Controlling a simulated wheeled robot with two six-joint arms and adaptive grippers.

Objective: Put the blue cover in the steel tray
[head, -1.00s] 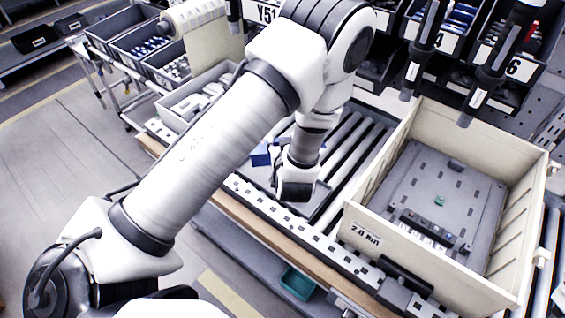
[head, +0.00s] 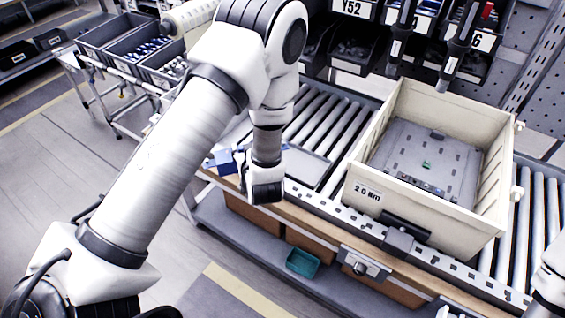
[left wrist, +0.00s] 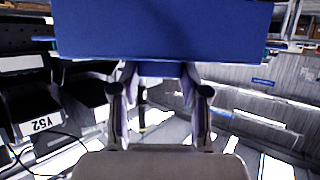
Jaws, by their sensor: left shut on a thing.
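The blue cover (head: 224,162) is held in my left gripper (head: 246,172), near the conveyor's front left end in the head view. In the left wrist view the blue cover (left wrist: 165,32) spans the top of the picture, and both fingers of my left gripper (left wrist: 160,80) reach up to it. A flat grey metal tray (head: 308,166) lies on the rollers to the right of the gripper, partly hidden by my left arm. The cover is outside this tray. My right gripper is out of view; only a piece of my right arm shows at the lower right edge.
A large cream bin (head: 470,213) stands on the conveyor to the right, with a grey slotted panel (head: 420,155) inside. A small teal box (head: 302,262) sits on the lower shelf. Dark part bins (head: 350,50) and hanging tools (head: 452,55) are behind. Bare rollers (head: 330,118) lie behind the tray.

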